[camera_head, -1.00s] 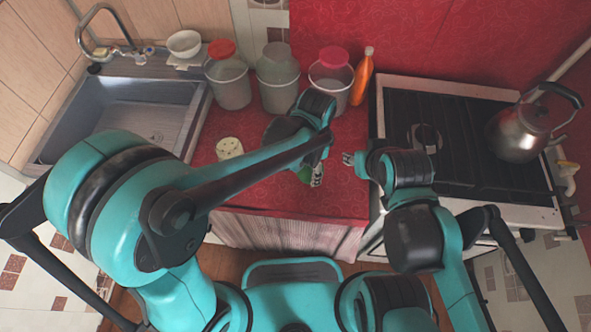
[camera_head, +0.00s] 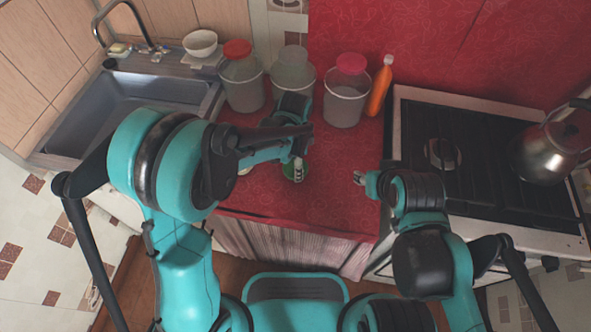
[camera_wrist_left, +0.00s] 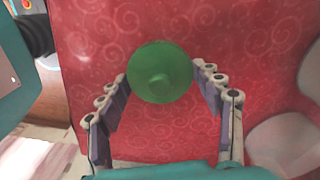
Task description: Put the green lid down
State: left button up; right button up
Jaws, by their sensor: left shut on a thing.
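The green lid (camera_wrist_left: 160,72) is round with a small knob facing the camera in the left wrist view. My left gripper (camera_wrist_left: 164,80) is shut on it, with the fingertips at its left and right edges. In the head view the lid (camera_head: 290,171) shows as a small green patch at my left gripper (camera_head: 297,172), over the front middle of the red counter (camera_head: 325,195). I cannot tell whether the lid touches the cloth. My right gripper (camera_head: 361,178) is near the counter's right edge, away from the lid; its opening is unclear.
The sink (camera_head: 130,108) is left; the stove with a kettle (camera_head: 545,150) is right. Red cloth between the grippers is clear.

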pick_arm(q)
jog(key=shift+f+b, duration=0.45)
jog(key=shift+f, duration=0.95)
jog(key=shift+f, duration=0.1)
jog(key=o, duration=0.9)
jog(key=shift+c, duration=0.2)
